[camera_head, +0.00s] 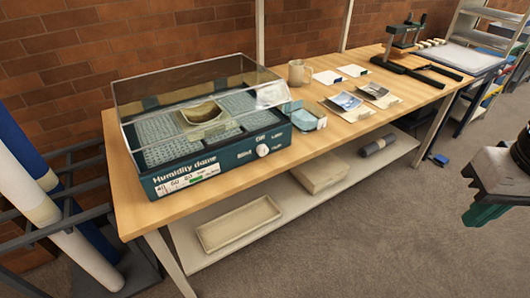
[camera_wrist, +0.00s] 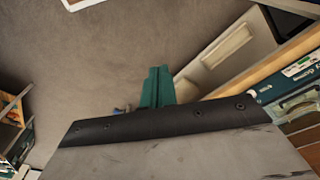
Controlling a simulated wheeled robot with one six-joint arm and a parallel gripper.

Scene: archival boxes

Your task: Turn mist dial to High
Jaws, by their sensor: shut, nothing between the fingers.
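The mist dial (camera_head: 262,150) is a small white knob on the dark teal front of the humidity dome (camera_head: 230,161), at its right end. The dome has a clear cover and stands on the left part of the wooden table. Printed words sit around the dial; I read "Off" above it, and the other labels are too small to read surely. I cannot tell where the dial points. My gripper (camera_head: 487,214) is at the right edge, off the table and far from the dial. In the wrist view my gripper (camera_wrist: 157,87) shows green fingers, shut and empty, over the floor.
The table (camera_head: 225,187) holds a mug (camera_head: 299,72), white cards, photos and a press (camera_head: 405,38). A tray (camera_head: 238,223) and a box (camera_head: 320,174) lie on the lower shelf. Rolled tubes (camera_head: 35,200) stand at the left. The floor before the table is clear.

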